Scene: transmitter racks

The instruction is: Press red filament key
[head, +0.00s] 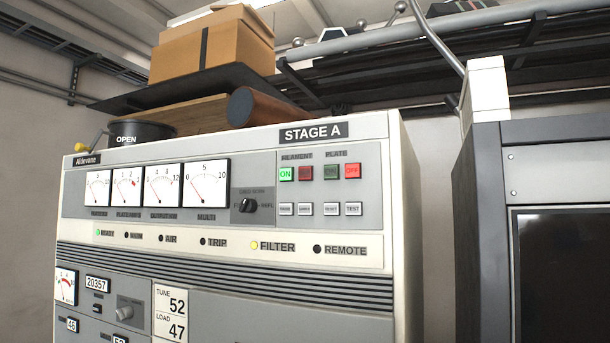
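The transmitter rack marked STAGE A (400,240) fills the middle of the head view. On its upper right panel, under the FILAMENT label (297,156), a green key (286,174) is lit and reads ON. The red filament key (306,173) is just right of it, dark and unlit; its lettering is too dim to read. Under the PLATE label (336,154) are a dark green key (330,172) and a lit red key (352,171) reading OFF. Neither of my grippers is in view.
Smaller grey keys (304,209) sit below the coloured ones, and a rotary knob (249,205) to their left. Cardboard boxes (205,50) and a brown cylinder (275,108) rest above the rack. A dark cabinet (485,230) stands at right, across a gap.

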